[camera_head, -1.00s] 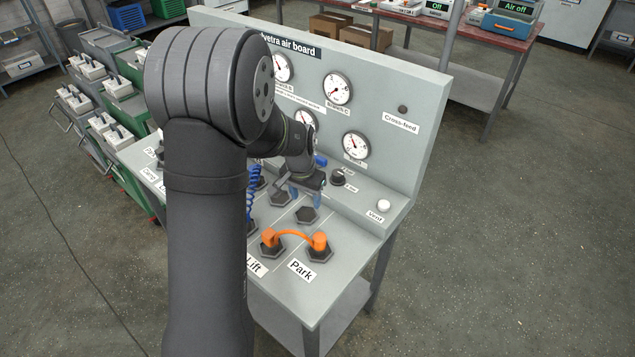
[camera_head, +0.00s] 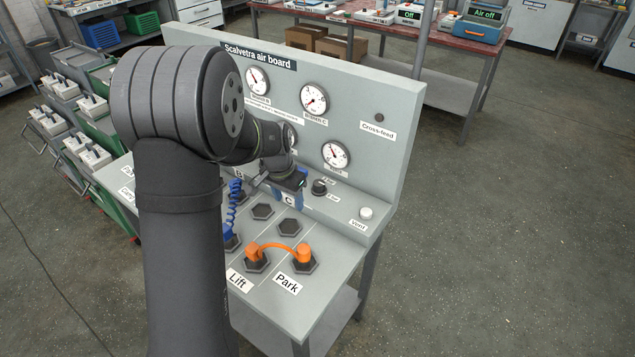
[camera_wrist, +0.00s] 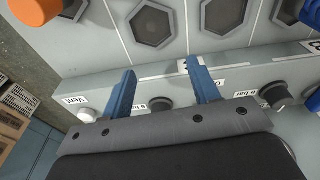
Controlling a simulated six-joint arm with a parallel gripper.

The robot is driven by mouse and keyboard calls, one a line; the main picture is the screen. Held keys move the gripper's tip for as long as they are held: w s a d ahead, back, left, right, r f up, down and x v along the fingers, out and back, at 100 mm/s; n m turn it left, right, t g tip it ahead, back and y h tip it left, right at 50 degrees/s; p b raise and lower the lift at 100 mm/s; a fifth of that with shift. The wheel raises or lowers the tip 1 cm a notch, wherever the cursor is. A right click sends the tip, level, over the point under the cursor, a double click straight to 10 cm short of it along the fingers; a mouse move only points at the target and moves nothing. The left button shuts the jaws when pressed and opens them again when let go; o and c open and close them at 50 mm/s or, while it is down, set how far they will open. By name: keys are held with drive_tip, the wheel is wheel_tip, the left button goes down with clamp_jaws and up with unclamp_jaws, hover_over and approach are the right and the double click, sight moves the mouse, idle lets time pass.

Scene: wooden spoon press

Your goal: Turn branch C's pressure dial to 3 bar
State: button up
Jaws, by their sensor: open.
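Branch C's dial appears to be the dark round knob (camera_head: 319,187) on the ledge of the grey air board, behind the label C (camera_head: 289,199). My gripper (camera_head: 289,203) is open and empty, just left of the knob in the head view. In the wrist view its two blue fingers (camera_wrist: 162,86) stand apart above the ledge. A dark knob (camera_wrist: 184,102) shows between them, partly hidden by the gripper body, with a "6 bar" label (camera_wrist: 159,104) beside it. I see no contact. The branch C gauge (camera_head: 314,98) is on the upright panel; its reading is too small to tell.
A white vent knob (camera_head: 366,213) is right of the dial. Another dial (camera_wrist: 274,95) is on the other side in the wrist view. An orange hose (camera_head: 279,247) links sockets at Lift and Park. A blue coiled hose (camera_head: 235,205) hangs left of my gripper.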

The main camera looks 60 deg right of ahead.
sight(318, 182)
drive_tip(key=w+d+r+m+g+h, duration=0.1)
drive_tip(key=w+d+r+m+g, duration=0.15)
drive_tip(key=r+m, duration=0.35)
drive_tip(key=w+d+r+m+g+h, duration=0.1)
drive_tip(key=d+r+m, duration=0.3)
drive_tip(key=r, duration=0.5)
drive_tip(key=shift+t, duration=0.25)
drive_tip(key=x, duration=1.7)
drive_tip(key=shift+s+a+f, duration=0.3)
drive_tip(key=shift+f, duration=0.1)
drive_tip(key=c, duration=1)
